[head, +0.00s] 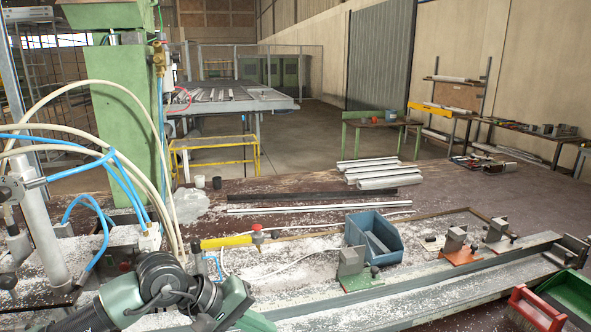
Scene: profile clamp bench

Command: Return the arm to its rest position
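Neither of my grippers shows in the head view. A dark green and black jointed body (168,284) fills the lower left at the front of the bench. I cannot tell whether it is part of my arm or a tool, and no gripper fingers show on it. The clamp bench (330,225) spreads across the front, with a long metal rail (420,280) running along it.
Clamp blocks stand along the rail, one on a green base (351,265) and one on an orange base (455,243). A blue bin (374,238) stands behind. A green box with a red-handled brush (537,308) is front right. A green column (125,130) with hoses blocks the left.

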